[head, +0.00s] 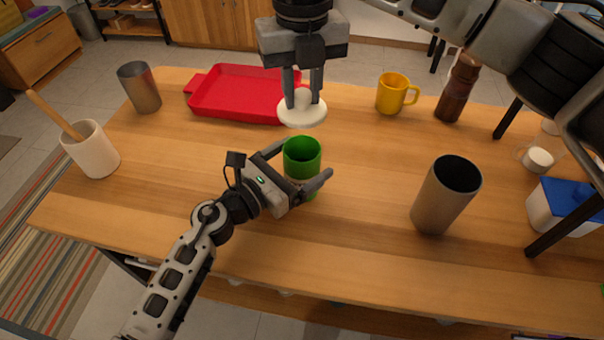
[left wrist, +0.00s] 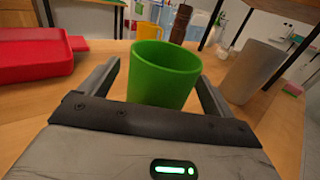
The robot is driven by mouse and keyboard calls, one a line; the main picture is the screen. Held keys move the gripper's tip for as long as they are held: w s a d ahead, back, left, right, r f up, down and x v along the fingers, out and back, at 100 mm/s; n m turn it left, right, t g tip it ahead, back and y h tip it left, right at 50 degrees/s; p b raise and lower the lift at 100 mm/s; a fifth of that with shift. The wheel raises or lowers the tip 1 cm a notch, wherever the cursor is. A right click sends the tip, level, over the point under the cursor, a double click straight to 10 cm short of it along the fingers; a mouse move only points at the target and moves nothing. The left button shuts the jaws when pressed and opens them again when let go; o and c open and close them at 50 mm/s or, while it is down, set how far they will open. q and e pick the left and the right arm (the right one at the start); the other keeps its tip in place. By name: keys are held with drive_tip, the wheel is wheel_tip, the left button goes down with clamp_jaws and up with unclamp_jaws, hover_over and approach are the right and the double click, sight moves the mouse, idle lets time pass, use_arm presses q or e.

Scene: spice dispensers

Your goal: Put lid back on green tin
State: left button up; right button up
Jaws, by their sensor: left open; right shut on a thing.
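The green tin (head: 302,157) stands upright and uncovered on the wooden table, its open top showing. It also shows in the left wrist view (left wrist: 163,75). My left gripper (head: 304,163) is open around the tin, with one finger on each side; whether the fingers touch it I cannot tell. It shows in the left wrist view as well (left wrist: 160,80). My right gripper (head: 304,98) comes down from above, shut on the knob of the white lid (head: 302,114). The lid hangs roughly level above and slightly behind the tin, apart from it.
A red tray (head: 245,93) lies behind to the left. A yellow mug (head: 392,94) and a brown mill (head: 457,88) stand behind to the right. A tall metal cup (head: 445,197) is right of the tin. Another metal cup (head: 139,88) and a white crock (head: 91,150) stand left.

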sight(302, 114)
use_arm(q)
drive_tip(key=shift+w+d, duration=0.25)
drive_tip(key=shift+d, duration=0.05)
drive_tip(key=c, duration=1.5)
use_arm(e)
drive_tip(key=shift+f, duration=2.5)
drive_tip(key=shift+f, duration=0.9)
drive_tip(key=shift+f, duration=0.6)
drive_tip(key=o, duration=1)
drive_tip(key=shift+o, duration=0.2)
